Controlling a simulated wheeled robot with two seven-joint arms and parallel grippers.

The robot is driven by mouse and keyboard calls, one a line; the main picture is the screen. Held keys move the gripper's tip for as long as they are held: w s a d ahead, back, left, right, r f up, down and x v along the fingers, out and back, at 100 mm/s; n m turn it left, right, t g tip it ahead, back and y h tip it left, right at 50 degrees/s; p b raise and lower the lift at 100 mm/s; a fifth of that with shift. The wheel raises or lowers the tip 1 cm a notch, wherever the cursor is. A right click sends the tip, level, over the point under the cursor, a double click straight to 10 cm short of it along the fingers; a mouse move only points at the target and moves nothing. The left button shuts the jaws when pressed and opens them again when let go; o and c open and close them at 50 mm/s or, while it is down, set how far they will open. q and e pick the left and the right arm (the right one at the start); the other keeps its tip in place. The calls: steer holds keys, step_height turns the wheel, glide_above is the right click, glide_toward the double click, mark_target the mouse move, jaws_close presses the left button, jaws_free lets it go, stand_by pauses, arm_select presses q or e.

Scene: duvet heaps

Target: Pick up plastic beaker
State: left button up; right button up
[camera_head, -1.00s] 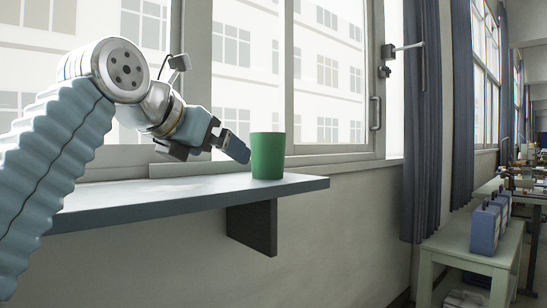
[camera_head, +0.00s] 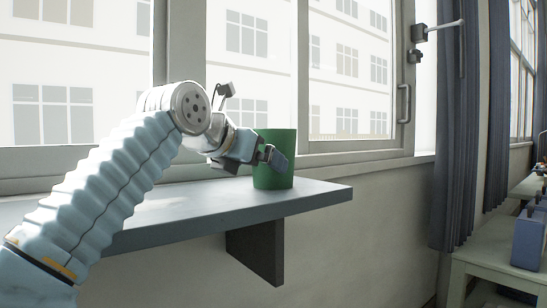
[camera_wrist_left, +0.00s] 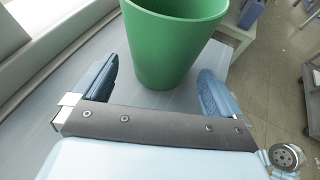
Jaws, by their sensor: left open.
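The green plastic beaker (camera_head: 274,173) stands upright on the blue-grey shelf (camera_head: 215,218), near its right end below the window. In the left wrist view the beaker (camera_wrist_left: 172,40) is right in front of my left gripper (camera_wrist_left: 158,92), its lower part reaching between the two blue fingers. The jaws are open, with a gap visible on each side of the beaker. In the head view my left gripper (camera_head: 262,158) is at the beaker's left, and one finger covers part of its front. My right gripper is not in view.
The window (camera_head: 345,80) and its frame rise behind the shelf. A dark curtain (camera_head: 465,140) hangs to the right, with a pale table (camera_head: 490,265) and a blue box (camera_head: 528,240) below. The shelf's right end lies just beyond the beaker.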

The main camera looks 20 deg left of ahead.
arm_select(q)
steer(key=p+x, duration=0.2)
steer(key=x, duration=0.2)
steer(key=shift+w+d+r, duration=0.15)
steer(key=shift+w, duration=0.1)
steer(key=shift+w+d+f, duration=0.15)
steer(key=shift+w+f, duration=0.15)
steer(key=shift+w, duration=0.15)
steer(key=c, duration=0.7)
